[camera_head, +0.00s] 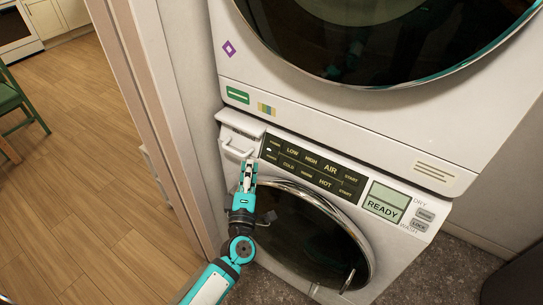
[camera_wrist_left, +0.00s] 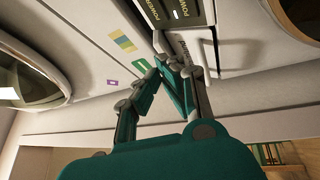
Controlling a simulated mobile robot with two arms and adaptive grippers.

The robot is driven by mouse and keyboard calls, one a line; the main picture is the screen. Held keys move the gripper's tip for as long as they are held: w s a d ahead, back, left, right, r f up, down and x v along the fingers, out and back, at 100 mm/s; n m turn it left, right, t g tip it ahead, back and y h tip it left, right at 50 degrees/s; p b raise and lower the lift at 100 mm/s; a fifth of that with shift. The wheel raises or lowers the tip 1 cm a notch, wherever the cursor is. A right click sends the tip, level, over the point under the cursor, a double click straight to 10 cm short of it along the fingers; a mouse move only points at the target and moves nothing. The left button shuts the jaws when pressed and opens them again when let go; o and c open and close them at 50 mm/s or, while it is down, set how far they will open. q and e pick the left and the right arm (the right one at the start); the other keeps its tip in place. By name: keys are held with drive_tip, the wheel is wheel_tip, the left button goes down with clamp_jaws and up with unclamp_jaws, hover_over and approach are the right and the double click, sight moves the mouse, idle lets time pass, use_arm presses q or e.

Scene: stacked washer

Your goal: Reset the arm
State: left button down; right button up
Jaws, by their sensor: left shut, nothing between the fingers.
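My left gripper (camera_head: 248,168) is at the upper left of the lower washer (camera_head: 400,255), just below the detergent drawer (camera_head: 238,146) and the left end of the dark control panel (camera_head: 315,168). Its fingers are shut and hold nothing. In the left wrist view the teal fingers (camera_wrist_left: 161,62) come together near the panel edge. Whether they touch the machine I cannot tell. My left arm reaches up from the bottom of the head view and hides part of the round washer door (camera_head: 310,240). My right gripper is not in view.
The upper machine (camera_head: 350,105) with its round dark door (camera_head: 400,35) sits on the washer. The display (camera_head: 385,205) reads READY. A door frame (camera_head: 150,110) stands close on the left. Beyond it are a wooden floor (camera_head: 70,170) and a green chair (camera_head: 12,95).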

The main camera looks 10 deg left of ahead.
use_arm(q)
drive_tip(key=s+d+f+m+g+h, duration=0.1)
drive_tip(key=s+f+m+g+h, duration=0.35)
drive_tip(key=f, duration=1.25)
drive_tip(key=s+d+f+m+g+h, duration=0.1)
drive_tip(key=s+f+m+g, duration=0.4)
drive_tip(key=s+f+m, duration=0.85)
drive_tip(key=s+a+f+m+g+y, duration=0.1)
drive_tip(key=s+a+f+g, duration=0.2)
drive_tip(key=s+f, duration=0.7)
drive_tip(key=s+a+f+m+g+y, duration=0.1)
drive_tip(key=s+a+f+g, duration=0.2)
drive_tip(key=s+f+g, duration=0.3)
drive_tip(key=s+f, duration=0.5)
drive_tip(key=s, duration=0.7)
drive_tip(key=shift+s+a+m, duration=0.15)
drive_tip(key=shift+s+m, duration=0.2)
drive_tip(key=shift+m, duration=0.05)
